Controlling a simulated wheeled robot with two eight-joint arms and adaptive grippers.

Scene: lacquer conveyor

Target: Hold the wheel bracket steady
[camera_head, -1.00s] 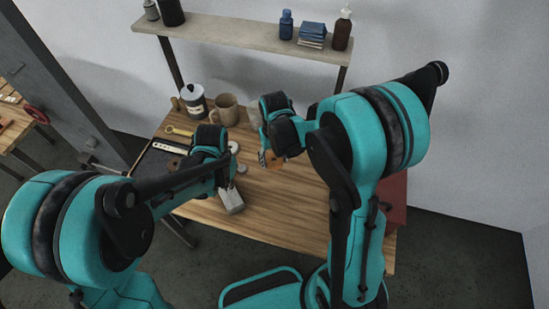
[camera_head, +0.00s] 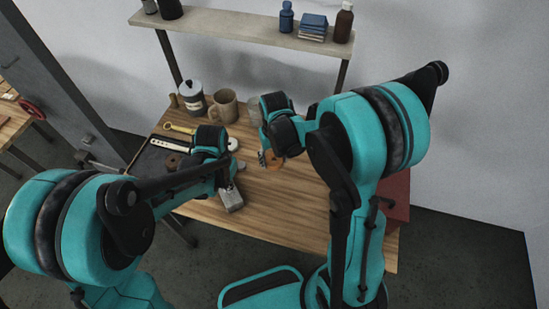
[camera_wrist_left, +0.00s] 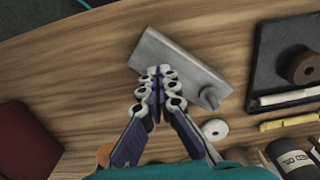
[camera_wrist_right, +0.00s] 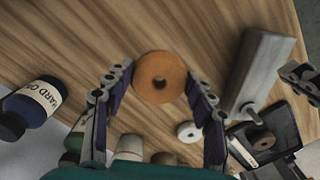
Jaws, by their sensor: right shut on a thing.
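The wheel bracket (camera_head: 231,198) is a grey metal block with a short stub, lying on the wooden workbench. It shows in the left wrist view (camera_wrist_left: 190,72) and the right wrist view (camera_wrist_right: 263,68). My left gripper (camera_wrist_left: 159,82) has its fingertips close together at the bracket's near edge. Whether they pinch it is unclear. My right gripper (camera_head: 268,158) is shut on an orange-brown wheel with a centre hole (camera_wrist_right: 160,77), held above the bench to the right of the bracket. A pale washer (camera_wrist_left: 215,129) lies beside the bracket.
A dark tray (camera_wrist_left: 268,62) with a brown roll (camera_wrist_left: 303,68) lies near the bracket. A yellow wrench (camera_head: 179,129), a mug (camera_head: 223,107) and a labelled jar (camera_head: 192,100) stand or lie towards the back. A shelf (camera_head: 235,28) runs above.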

